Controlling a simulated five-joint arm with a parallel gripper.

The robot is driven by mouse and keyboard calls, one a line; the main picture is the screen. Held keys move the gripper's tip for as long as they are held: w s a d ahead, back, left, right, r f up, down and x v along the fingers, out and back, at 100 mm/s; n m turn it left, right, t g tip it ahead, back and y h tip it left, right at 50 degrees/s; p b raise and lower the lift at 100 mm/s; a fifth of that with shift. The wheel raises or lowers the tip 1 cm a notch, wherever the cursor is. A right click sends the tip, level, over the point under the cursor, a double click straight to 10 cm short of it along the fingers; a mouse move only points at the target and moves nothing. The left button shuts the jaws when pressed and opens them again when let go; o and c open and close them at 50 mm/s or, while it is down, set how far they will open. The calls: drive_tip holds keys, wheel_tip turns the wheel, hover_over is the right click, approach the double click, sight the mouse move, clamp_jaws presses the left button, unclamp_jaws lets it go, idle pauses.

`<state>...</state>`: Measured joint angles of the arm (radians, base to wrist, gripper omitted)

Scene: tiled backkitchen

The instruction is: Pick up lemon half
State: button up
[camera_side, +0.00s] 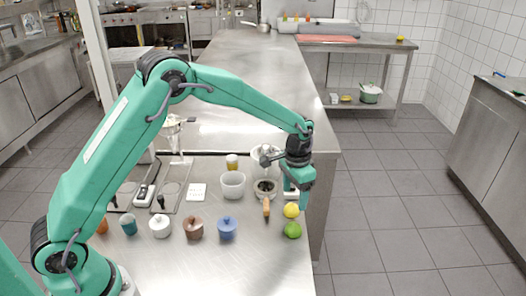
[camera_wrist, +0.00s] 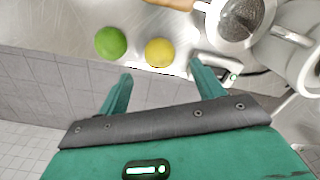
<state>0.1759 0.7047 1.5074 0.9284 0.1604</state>
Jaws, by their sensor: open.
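The yellow lemon half (camera_side: 291,210) sits on the steel counter near its right edge, just behind a green lime (camera_side: 292,230). In the wrist view the lemon half (camera_wrist: 159,52) lies just beyond the fingertips, roughly centred between them, and the lime (camera_wrist: 111,42) is to its left. I cannot tell from these views where its cut face is. My gripper (camera_wrist: 160,76) is open and empty, pointing down close to the lemon half. In the side view my gripper (camera_side: 294,197) is right above and behind it. No contact shows.
A white container (camera_side: 233,185) and lidded pots, including a blue one (camera_side: 227,229), stand further left. The counter's edge drops off close on the right.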

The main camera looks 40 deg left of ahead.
sight(293, 205)
drive_tip(key=shift+f, duration=2.3)
drive_tip(key=c, duration=0.9)
drive_tip(key=shift+r, duration=0.2)
drive_tip(key=shift+r, duration=0.55)
drive_tip(key=r, duration=0.3)
drive_tip(key=shift+s+d+r, duration=0.1)
drive_tip(key=shift+s+d, duration=0.05)
drive_tip(key=shift+d, duration=0.1)
drive_tip(key=s+d+r, duration=0.4)
drive_tip(key=s+d, duration=0.1)
drive_tip(key=s+d+r, duration=0.2)
drive_tip(key=d, duration=0.1)
drive_tip(key=shift+s+d+r, duration=0.15)
drive_tip(key=shift+r, duration=0.05)
